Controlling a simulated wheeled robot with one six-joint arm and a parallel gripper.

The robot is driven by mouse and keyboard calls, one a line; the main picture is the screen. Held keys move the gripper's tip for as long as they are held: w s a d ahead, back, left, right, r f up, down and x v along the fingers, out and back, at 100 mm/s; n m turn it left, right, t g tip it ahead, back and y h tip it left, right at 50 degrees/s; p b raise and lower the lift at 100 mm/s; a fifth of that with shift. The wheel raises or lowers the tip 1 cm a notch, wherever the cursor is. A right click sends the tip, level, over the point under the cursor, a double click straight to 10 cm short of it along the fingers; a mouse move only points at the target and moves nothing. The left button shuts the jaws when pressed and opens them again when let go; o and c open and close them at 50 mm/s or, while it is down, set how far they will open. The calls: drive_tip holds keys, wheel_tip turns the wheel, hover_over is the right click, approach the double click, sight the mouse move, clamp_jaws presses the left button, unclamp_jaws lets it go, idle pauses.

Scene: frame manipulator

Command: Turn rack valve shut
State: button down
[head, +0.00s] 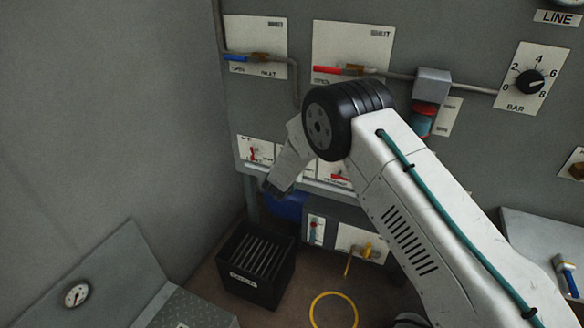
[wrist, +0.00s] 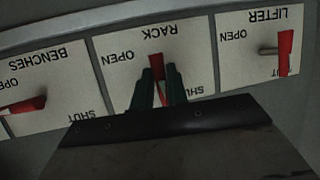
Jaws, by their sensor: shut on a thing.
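In the wrist view, where labels appear upside down, the RACK valve plate (wrist: 122,85) is in the middle, with OPEN at upper left and SHUT at lower right. Its red lever (wrist: 156,62) stands roughly upright in the picture, its top showing above my fingertips. My gripper (wrist: 160,88) is shut on the lever, one dark finger on each side. The lever's pivot is not clear. In the head view my arm hides the fingers and the rack lever.
The LIFTER valve (wrist: 285,48) is on the right and the BENCHES valve (wrist: 30,104) on the left in the wrist view, both with red levers. In the head view, a black slotted crate (head: 232,283) stands on the floor below, and a yellow ring (head: 318,310) lies nearby.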

drive_tip(key=c, duration=1.4)
unclamp_jaws()
drive_tip(key=v, duration=0.7)
drive_tip(key=shift+s, duration=0.35)
